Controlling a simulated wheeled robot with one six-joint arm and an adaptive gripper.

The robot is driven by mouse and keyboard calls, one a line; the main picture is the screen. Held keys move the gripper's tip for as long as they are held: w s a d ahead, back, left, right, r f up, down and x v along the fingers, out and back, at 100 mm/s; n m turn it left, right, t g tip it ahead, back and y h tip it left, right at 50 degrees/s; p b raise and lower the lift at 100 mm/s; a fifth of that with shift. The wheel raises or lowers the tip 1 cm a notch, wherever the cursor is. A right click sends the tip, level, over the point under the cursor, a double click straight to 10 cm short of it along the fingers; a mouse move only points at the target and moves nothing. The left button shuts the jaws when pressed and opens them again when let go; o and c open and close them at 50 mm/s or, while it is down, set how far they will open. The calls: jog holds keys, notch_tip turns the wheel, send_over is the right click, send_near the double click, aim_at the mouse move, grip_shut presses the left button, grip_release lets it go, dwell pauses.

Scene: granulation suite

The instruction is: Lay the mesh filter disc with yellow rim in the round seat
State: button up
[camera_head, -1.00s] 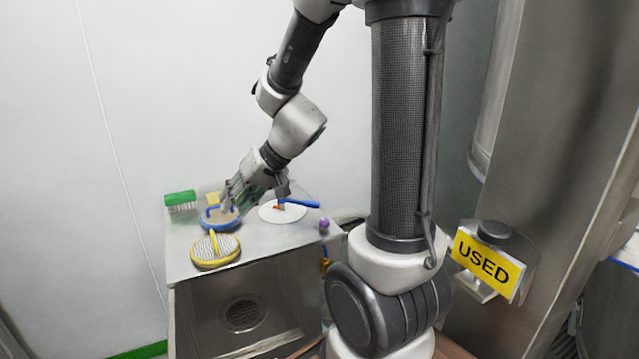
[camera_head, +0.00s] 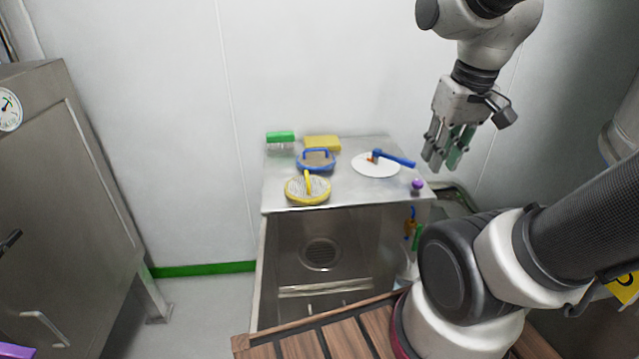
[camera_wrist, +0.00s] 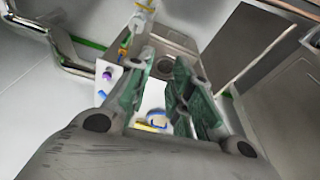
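The mesh filter disc with yellow rim (camera_head: 292,196) lies flat near the front left of the steel counter, its yellow handle on top. It is partly seen between my fingers in the wrist view (camera_wrist: 148,127). Behind it lies a similar disc with a blue rim and blue handle (camera_head: 316,164). My gripper (camera_head: 443,160) is open and empty, raised above and right of the counter, well apart from both discs. Its green-padded fingers (camera_wrist: 164,75) stand apart in the wrist view.
The steel counter (camera_head: 275,176) also holds a green brush (camera_head: 280,137), a yellow block (camera_head: 322,142), a white round plate (camera_head: 368,168) with a blue-handled tool (camera_head: 395,158), and a purple ball (camera_head: 417,184). A sink basin (camera_head: 345,225) lies in front. A steel cabinet (camera_head: 80,170) stands left.

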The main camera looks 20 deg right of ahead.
jog(key=w+a+f+m+g+y, duration=0.3)
jog(key=w+f+m+y, duration=0.15)
jog(key=f+m, duration=0.4)
jog(key=m+t+y, duration=0.5)
jog(key=m+t, duration=0.3)
jog(key=m, duration=2.1)
send_near(312, 188)
jog(key=shift+w+a+r, duration=0.2)
jog(key=shift+a+r, duration=0.15)
jog(key=shift+r, duration=0.25)
jog(key=shift+w+a+r, duration=0.2)
jog(key=shift+a+r, duration=0.15)
jog(key=shift+r, duration=0.25)
jog(key=shift+w+a+m, duration=0.1)
jog(key=shift+m, duration=0.75)
jog(key=x, duration=0.7)
jog(key=shift+w+a, duration=0.25)
grip_shut()
